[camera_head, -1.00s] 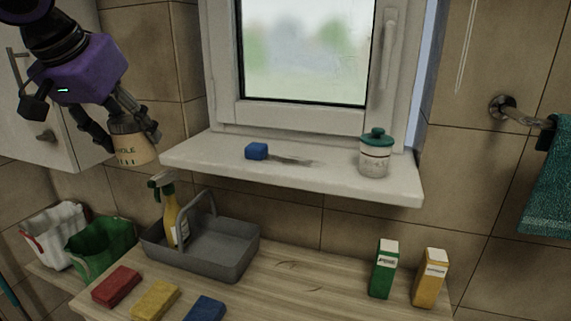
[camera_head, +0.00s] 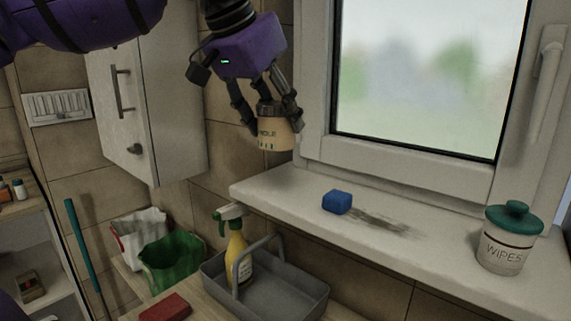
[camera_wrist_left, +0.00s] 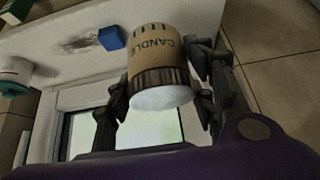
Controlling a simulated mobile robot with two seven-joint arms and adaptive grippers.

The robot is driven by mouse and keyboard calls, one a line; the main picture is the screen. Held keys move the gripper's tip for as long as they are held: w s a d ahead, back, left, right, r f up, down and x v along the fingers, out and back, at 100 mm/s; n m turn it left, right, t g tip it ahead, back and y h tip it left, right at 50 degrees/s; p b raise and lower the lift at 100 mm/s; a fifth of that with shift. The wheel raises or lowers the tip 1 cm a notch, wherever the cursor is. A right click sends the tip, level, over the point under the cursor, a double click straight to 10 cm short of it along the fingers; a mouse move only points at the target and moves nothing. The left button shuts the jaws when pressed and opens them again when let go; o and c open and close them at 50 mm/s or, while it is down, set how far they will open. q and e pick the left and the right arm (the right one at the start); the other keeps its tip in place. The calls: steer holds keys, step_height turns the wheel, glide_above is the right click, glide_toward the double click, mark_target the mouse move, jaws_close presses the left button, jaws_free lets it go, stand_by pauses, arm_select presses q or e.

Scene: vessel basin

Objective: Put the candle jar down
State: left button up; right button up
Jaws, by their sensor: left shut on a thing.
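The candle jar (camera_head: 272,132) is tan with a dark lid and green lettering. My left gripper (camera_head: 268,112) is shut on it and holds it in the air, to the left of and above the near left end of the white window sill (camera_head: 300,195). In the left wrist view the jar (camera_wrist_left: 157,62) sits between the two fingers of my left gripper (camera_wrist_left: 163,88), with its label reading "CANDLE". The jar's pale end faces the wrist camera. My right gripper is in neither view.
On the sill lie a blue sponge (camera_head: 337,202) beside a dark smear (camera_head: 380,222), and a wipes jar (camera_head: 504,240) with a green lid. Below stand a grey caddy (camera_head: 290,297) with a spray bottle (camera_head: 238,255), and a green bin (camera_head: 172,262). The sill's left end is clear.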

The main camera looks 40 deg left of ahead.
arm_select(q)
steer(key=w+a+f, duration=0.6)
steer(key=w+f, duration=0.1)
steer(key=shift+a+f, duration=0.2)
steer(key=shift+a, duration=0.1)
steer(key=shift+w+a+f, duration=0.1)
steer(key=shift+w+f, duration=0.05)
steer(key=f, duration=0.3)
steer(key=shift+w+a+f, duration=0.2)
steer(key=shift+f, duration=0.15)
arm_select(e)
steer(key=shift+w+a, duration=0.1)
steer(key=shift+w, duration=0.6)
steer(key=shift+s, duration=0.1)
arm_select(q)
steer(key=o, duration=1.3)
steer(key=shift+f, duration=0.15)
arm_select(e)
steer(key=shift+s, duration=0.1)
